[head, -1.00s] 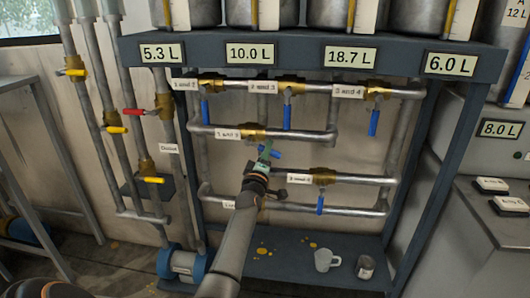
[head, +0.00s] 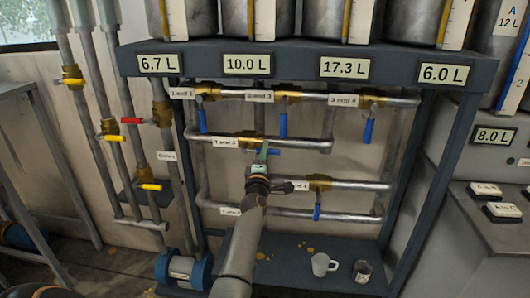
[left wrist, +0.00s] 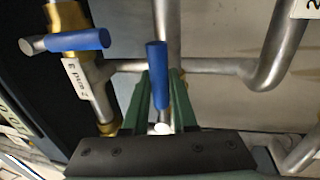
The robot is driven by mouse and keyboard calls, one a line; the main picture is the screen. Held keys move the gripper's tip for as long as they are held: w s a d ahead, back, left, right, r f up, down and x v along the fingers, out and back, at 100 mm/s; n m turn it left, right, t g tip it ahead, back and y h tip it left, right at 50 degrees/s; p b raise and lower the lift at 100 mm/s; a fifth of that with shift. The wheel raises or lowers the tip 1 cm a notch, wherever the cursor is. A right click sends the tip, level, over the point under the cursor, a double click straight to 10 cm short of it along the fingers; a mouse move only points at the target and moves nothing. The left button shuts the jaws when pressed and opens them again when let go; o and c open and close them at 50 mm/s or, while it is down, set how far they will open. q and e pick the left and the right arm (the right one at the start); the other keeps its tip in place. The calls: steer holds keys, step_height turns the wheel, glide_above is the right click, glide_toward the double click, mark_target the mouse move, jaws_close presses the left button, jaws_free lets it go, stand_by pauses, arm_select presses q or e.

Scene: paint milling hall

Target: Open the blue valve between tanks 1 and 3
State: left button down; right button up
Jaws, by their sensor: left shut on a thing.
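The blue valve handle (head: 274,152) on the pipe tagged "1 and 3" (head: 225,142) points to the right, roughly along its pipe. My left gripper (head: 262,152) is at this valve. In the left wrist view, the blue handle (left wrist: 157,70) stands between its two green fingers, which are shut on it. The brass valve body (head: 250,137) is partly hidden behind the gripper. The tank displays read 6.7 L (head: 159,63), 10.0 L (head: 247,64), 17.3 L (head: 345,67) and 6.0 L (head: 444,73). My right gripper is not in view.
Other blue handles hang down close by: "1 and 2" (head: 203,120), "2 and 3" (head: 283,125), "3 and 4" (head: 368,131) and a lower one (head: 317,212). A red handle (head: 131,121) is at left. A mug (head: 322,264) and can (head: 362,271) stand on the lower shelf.

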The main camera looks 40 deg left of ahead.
arm_select(q)
steer(key=shift+r, duration=0.25)
steer(key=c, duration=0.9)
jaws_free()
steer(key=shift+c, duration=0.2)
steer(key=shift+o, duration=1.2)
steer(key=shift+f, duration=0.15)
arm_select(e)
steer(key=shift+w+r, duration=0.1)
arm_select(q)
steer(key=shift+s+d+f, duration=0.1)
steer(key=shift+f, duration=0.05)
